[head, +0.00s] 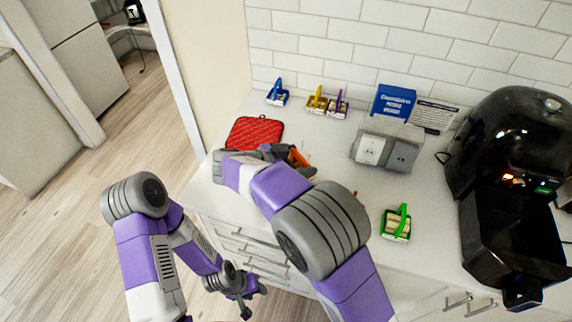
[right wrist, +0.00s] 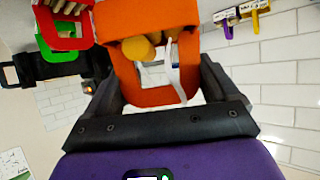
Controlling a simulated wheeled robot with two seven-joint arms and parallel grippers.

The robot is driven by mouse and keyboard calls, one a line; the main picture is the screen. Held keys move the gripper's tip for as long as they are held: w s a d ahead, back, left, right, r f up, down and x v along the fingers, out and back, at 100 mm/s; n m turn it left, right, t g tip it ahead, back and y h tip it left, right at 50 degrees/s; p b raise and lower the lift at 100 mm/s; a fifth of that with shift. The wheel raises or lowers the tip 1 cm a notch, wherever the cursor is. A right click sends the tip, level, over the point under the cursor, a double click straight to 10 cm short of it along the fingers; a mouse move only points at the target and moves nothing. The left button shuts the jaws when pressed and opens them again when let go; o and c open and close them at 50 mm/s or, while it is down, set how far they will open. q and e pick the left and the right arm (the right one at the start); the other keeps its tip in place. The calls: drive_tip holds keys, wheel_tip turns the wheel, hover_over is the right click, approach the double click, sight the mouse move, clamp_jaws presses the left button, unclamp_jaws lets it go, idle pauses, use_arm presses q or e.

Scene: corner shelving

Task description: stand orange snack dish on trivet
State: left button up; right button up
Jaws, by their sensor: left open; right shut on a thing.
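The orange snack dish (head: 299,158) is mostly hidden behind my right arm in the head view. In the right wrist view the orange dish (right wrist: 150,20) fills the space between the fingers, with round tan snacks inside. My right gripper (right wrist: 160,95) is shut on the dish at its handle. The trivet (head: 254,132) is a red quilted pad lying flat at the counter's left end, just beyond my right gripper in the head view. Whether the dish touches the counter is hidden. My left gripper (head: 247,290) is open and empty, low in front of the drawers.
A green dish (head: 396,224) stands on the counter at right; a red dish (right wrist: 65,25) shows beside it in the wrist view. Blue (head: 277,95), yellow (head: 318,103) and purple (head: 340,106) dishes line the wall. A black air fryer (head: 515,150) stands right, its drawer out.

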drive_tip(key=a, duration=0.2)
drive_tip(key=s+a+m+g, duration=0.1)
drive_tip(key=shift+f+h, duration=0.25)
drive_tip(key=shift+h, duration=0.05)
drive_tip(key=shift+f+b, duration=0.6)
drive_tip(key=shift+f, duration=1.45)
wheel_tip(320, 180, down, 2)
drive_tip(key=b, duration=0.2)
drive_tip(key=shift+f+b, duration=0.1)
drive_tip(key=shift+b, duration=0.2)
drive_tip(key=shift+s+a+f+b, duration=0.15)
drive_tip(key=shift+a+f+b, duration=0.05)
drive_tip(key=shift+b, duration=0.3)
drive_tip(key=o, duration=1.8)
drive_tip(key=shift+a, duration=0.1)
